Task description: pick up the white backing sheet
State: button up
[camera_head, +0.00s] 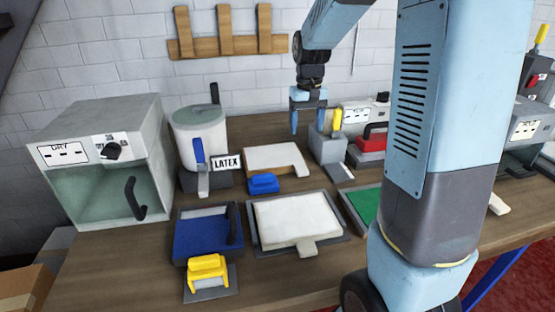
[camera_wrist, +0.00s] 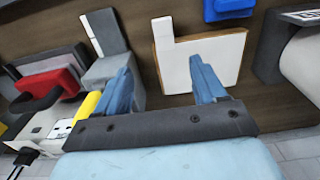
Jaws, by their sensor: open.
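Two pale sheets with tabs show, and I cannot tell for sure which is the backing sheet. One is a white sheet with a brown edge (camera_head: 270,158), lying at the back of the bench beside the latex pot; it also shows in the wrist view (camera_wrist: 212,50). The other is a cream-white sheet (camera_head: 295,217) on a grey tray at the front middle, its tab pointing forward. My gripper (camera_head: 308,122) is open and empty, raised above the bench behind and right of the brown-edged sheet. In the wrist view its fingers (camera_wrist: 163,82) partly overlap that sheet.
A LATEX pot (camera_head: 200,135) and grey dryer box (camera_head: 100,160) stand left. A blue block (camera_head: 264,183) lies before the brown-edged sheet. A grey block (camera_head: 328,147) and red press (camera_head: 371,142) stand right. A blue pad (camera_head: 205,236) and yellow tool (camera_head: 207,268) lie front left.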

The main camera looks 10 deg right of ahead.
send_over(301, 167)
jog(key=f, duration=0.8)
jog(key=shift+d+f, duration=0.35)
jog(key=shift+a+f, duration=0.2)
jog(key=shift+f, duration=1.2)
jog(key=shift+a+f, duration=0.15)
jog(key=shift+f, duration=1.2)
jog(key=c, duration=1.2)
jog(key=shift+o, duration=0.2)
jog(key=shift+r, duration=0.15)
